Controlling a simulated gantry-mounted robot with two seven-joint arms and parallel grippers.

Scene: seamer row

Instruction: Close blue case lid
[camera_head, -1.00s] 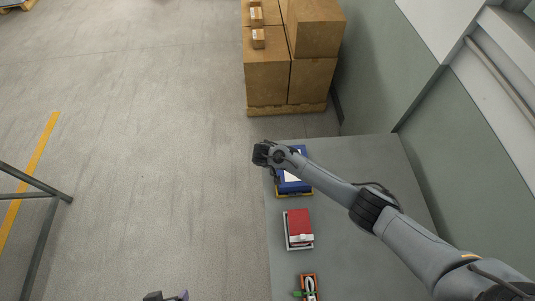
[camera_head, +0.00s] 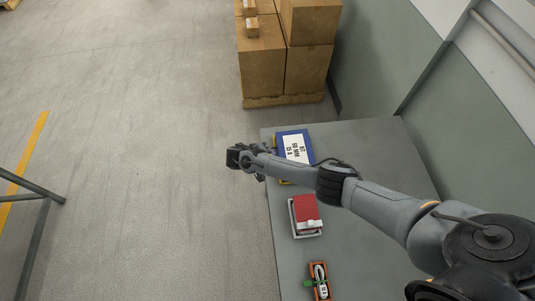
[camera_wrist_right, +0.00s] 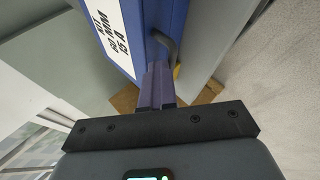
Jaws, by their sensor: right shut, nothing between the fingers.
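The blue case (camera_head: 296,148) lies at the far end of the grey table, its lid face with a white printed label showing from above. A yellow edge shows at its left side. I cannot tell how far the lid stands open. My right gripper (camera_head: 234,157) is off the table's left edge, left of the case. In the right wrist view its purple fingers (camera_wrist_right: 157,86) are together and empty. My left gripper is out of view.
A red case (camera_head: 305,209) sits on the table (camera_head: 375,200) nearer me, with an orange tray (camera_head: 319,282) closer still. Cardboard boxes (camera_head: 262,62) on a pallet stand beyond the table. A wall bounds the right.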

